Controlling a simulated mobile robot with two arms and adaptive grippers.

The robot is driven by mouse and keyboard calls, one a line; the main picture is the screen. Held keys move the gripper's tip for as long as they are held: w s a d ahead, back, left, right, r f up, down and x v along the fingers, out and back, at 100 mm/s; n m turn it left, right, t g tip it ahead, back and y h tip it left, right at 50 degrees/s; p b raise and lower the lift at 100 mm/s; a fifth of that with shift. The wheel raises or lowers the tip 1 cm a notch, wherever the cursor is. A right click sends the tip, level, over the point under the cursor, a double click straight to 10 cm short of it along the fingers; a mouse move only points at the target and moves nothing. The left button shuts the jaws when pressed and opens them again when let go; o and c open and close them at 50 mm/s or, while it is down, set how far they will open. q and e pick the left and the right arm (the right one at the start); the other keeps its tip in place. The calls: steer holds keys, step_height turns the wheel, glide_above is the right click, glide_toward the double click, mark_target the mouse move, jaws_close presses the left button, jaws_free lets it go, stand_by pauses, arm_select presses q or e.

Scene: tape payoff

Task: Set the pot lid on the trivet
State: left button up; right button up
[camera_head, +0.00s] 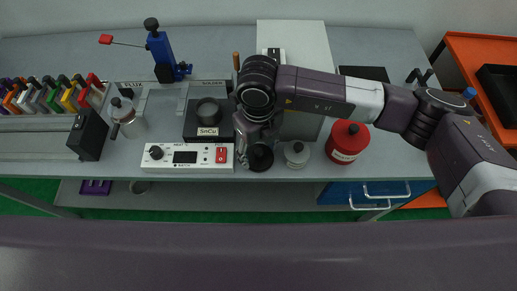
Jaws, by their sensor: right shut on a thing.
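My right gripper (245,145) hangs over the front of the bench, just right of the white heater control box. It is shut, with a dark round piece, seemingly the pot lid (261,158), at its fingers. The grip itself is partly hidden by the wrist, and I cannot tell whether the lid touches the bench. The dark solder pot (208,113), labelled SnCu, stands behind the control box, left of the gripper. I cannot make out the trivet for sure; it may be hidden by my right arm. My left gripper is not in view.
The control box (188,157) with a red switch is close left of the gripper. A small silver-grey jar (297,154) and a red can (347,142) stand to its right. A metal pot (127,117) and several coloured clamps (52,95) are at left.

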steer(key=shift+f, duration=0.1)
steer(key=o, duration=1.3)
steer(key=shift+o, duration=0.3)
steer(key=o, duration=0.5)
steer(key=shift+c, duration=0.2)
steer(key=shift+r+p, duration=1.45)
steer(key=shift+r, duration=2.2)
steer(key=shift+f, duration=0.1)
